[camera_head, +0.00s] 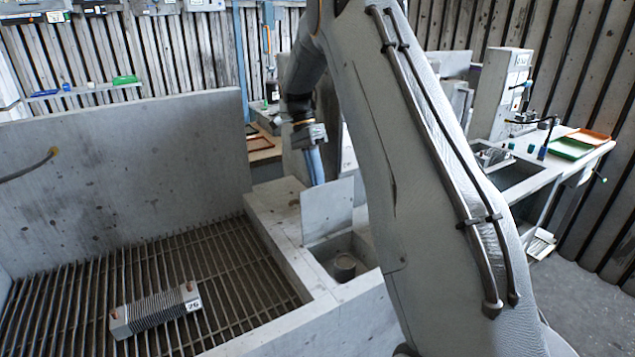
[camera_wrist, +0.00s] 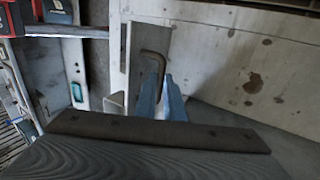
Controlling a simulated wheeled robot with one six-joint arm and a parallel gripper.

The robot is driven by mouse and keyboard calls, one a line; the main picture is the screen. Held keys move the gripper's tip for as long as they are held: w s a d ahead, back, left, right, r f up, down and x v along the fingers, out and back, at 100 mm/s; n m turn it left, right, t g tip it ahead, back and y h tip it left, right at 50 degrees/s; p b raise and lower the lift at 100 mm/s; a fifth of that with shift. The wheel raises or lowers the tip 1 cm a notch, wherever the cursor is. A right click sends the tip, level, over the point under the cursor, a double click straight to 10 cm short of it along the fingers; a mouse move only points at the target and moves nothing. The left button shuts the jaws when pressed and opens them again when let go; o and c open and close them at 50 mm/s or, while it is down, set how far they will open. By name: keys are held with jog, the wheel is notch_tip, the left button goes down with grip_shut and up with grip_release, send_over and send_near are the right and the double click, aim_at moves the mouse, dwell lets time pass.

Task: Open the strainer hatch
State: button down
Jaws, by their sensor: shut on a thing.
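The strainer hatch lid (camera_head: 327,210) is a flat grey plate. It stands raised, near upright, at the edge of a square opening (camera_head: 352,243) in the concrete ledge. A short round metal piece (camera_head: 345,264) shows down in the opening. My gripper (camera_head: 316,178) has blue fingers and is at the lid's upper edge; the fingertips pass behind the plate there. In the wrist view the blue fingers (camera_wrist: 162,97) are shut at a bent dark rod handle (camera_wrist: 155,62). Where the rod joins the lid is not clear.
A workbench (camera_head: 540,175) with green and orange trays is at right.

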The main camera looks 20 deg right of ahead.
jog(key=c, duration=1.8)
grip_release()
jog(key=shift+s+f, duration=0.1)
jog(key=shift+f, duration=0.2)
jog(key=shift+c, duration=0.2)
jog(key=shift+r, duration=0.15)
jog(key=b+v, duration=0.2)
jog(key=v, duration=0.6)
jog(key=shift+b, duration=0.3)
